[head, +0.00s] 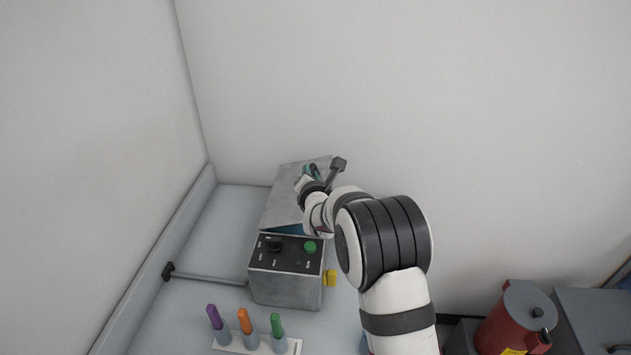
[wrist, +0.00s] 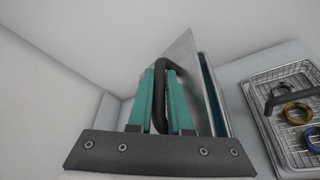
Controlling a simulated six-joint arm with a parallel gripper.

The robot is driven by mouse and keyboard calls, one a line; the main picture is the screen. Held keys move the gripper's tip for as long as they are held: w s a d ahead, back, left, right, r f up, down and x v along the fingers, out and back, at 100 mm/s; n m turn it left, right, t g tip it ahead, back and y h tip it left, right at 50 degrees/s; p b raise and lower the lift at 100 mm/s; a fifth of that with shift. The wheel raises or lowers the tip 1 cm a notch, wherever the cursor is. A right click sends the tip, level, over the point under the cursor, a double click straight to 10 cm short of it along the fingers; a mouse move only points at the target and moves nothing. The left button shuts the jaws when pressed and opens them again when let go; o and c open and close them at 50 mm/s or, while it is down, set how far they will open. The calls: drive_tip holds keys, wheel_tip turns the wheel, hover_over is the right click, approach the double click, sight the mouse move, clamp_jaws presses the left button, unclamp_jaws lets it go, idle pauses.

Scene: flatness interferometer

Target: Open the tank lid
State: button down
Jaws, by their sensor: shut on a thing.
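The tank (head: 285,285) is a grey metal box with a dark front panel, a black knob and a green button, in the middle of the head view. Its lid (head: 281,208) is a grey metal plate standing tilted up from the box, with a blue interior showing under its edge. In the wrist view the lid (wrist: 186,75) is seen nearly edge-on. My gripper (wrist: 160,90) has teal fingers closed around the lid's black handle (wrist: 163,70). In the head view my gripper (head: 313,173) is at the lid's upper part, and my arm hides the lid's right side.
A wire basket (wrist: 285,115) with several coloured rings lies right of the tank in the wrist view. A white rack (head: 229,343) with purple, orange and green-topped items stands in front. A red container (head: 505,325) is at the lower right. Walls stand close behind and left.

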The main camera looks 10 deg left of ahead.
drive_tip(key=shift+a+r+n+h, duration=0.5)
drive_tip(key=shift+a+r+n, duration=0.4)
drive_tip(key=shift+r, duration=0.15)
drive_tip(key=c, duration=1.1)
unclamp_jaws()
drive_tip(key=v, duration=1.5)
drive_tip(key=shift+s+r, duration=0.25)
drive_tip(key=shift+d, duration=0.1)
